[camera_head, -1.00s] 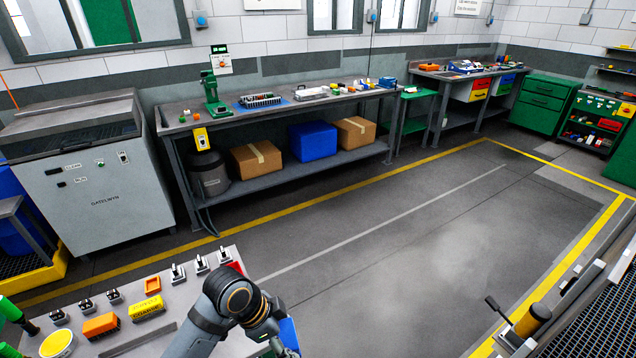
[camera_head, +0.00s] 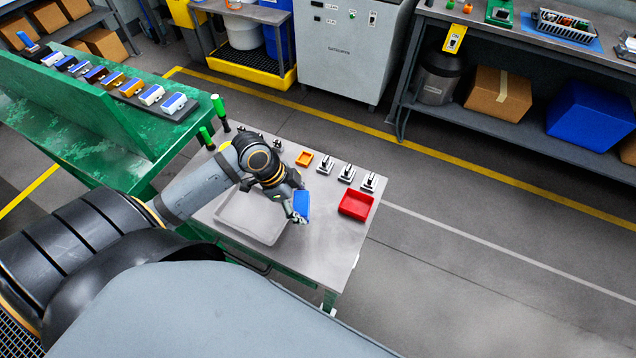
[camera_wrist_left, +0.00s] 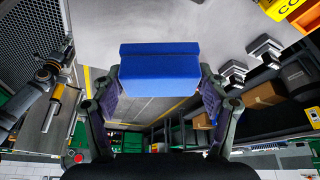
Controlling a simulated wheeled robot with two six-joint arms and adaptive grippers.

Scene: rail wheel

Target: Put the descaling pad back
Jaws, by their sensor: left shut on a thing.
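A blue block-shaped pad (camera_head: 302,203), which I take for the descaling pad, is held by my left gripper (camera_head: 297,208) above the metal cart top (camera_head: 335,235). In the left wrist view the same blue pad (camera_wrist_left: 160,68) sits between the two fingers, one on each side, and fills the gap. A red open tray (camera_head: 356,204) lies to the right of the pad and appears empty. My gripper hides part of the cart top behind it.
A shallow grey tray (camera_head: 250,217) lies on the cart left of the gripper. A small orange tray (camera_head: 305,158) and several toggle clamps (camera_head: 346,173) line its far side. A green bench (camera_head: 70,120) with several blue-topped blocks stands left. Floor right of the cart is clear.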

